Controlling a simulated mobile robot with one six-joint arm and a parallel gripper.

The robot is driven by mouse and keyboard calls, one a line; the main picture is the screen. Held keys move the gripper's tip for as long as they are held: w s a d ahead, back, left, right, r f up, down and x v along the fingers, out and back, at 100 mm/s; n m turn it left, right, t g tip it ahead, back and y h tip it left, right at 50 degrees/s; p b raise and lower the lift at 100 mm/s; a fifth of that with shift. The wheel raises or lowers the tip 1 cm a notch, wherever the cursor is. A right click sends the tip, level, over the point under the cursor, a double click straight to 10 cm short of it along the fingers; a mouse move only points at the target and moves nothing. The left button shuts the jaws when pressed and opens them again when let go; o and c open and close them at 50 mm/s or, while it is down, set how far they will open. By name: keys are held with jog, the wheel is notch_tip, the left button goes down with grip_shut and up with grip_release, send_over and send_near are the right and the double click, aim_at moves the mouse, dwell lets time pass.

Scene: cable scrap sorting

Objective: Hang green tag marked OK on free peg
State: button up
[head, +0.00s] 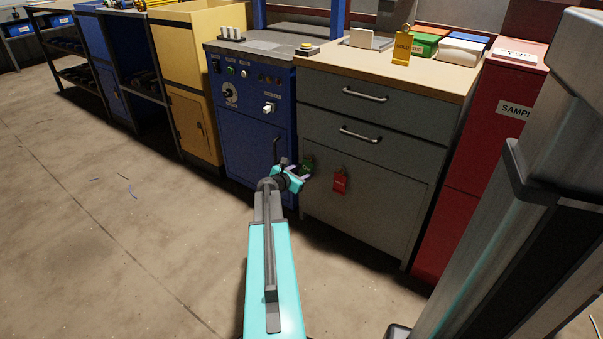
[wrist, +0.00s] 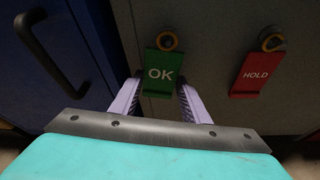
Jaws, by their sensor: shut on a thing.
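The green tag marked OK (wrist: 160,72) is upright in the wrist view, between the two pale fingers of my gripper (wrist: 159,88). My gripper is shut on its lower part. A peg with a ring (wrist: 168,41) shows at the tag's top edge; I cannot tell whether the tag's loop is around the peg or only in front of it. In the head view the green tag (head: 307,165) is small and dark, at the cabinet front by my gripper (head: 295,178).
A red HOLD tag (wrist: 256,74) hangs on a peg to the right; it also shows in the head view (head: 340,181). A blue cabinet with a dark handle (wrist: 50,55) is close on the left. The grey drawer cabinet (head: 370,205) stands directly ahead. A yellow tag (head: 403,47) stands on its top.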

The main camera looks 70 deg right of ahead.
jog(key=shift+d+f, duration=0.2)
dwell(0.6)
jog(key=o, duration=1.1)
jog(key=shift+a, duration=0.1)
jog(key=p+v, duration=0.4)
jog(key=v, duration=0.9)
jog(key=shift+a+r+p, duration=0.2)
jog(key=shift+a+p, duration=0.05)
jog(key=shift+p, duration=0.05)
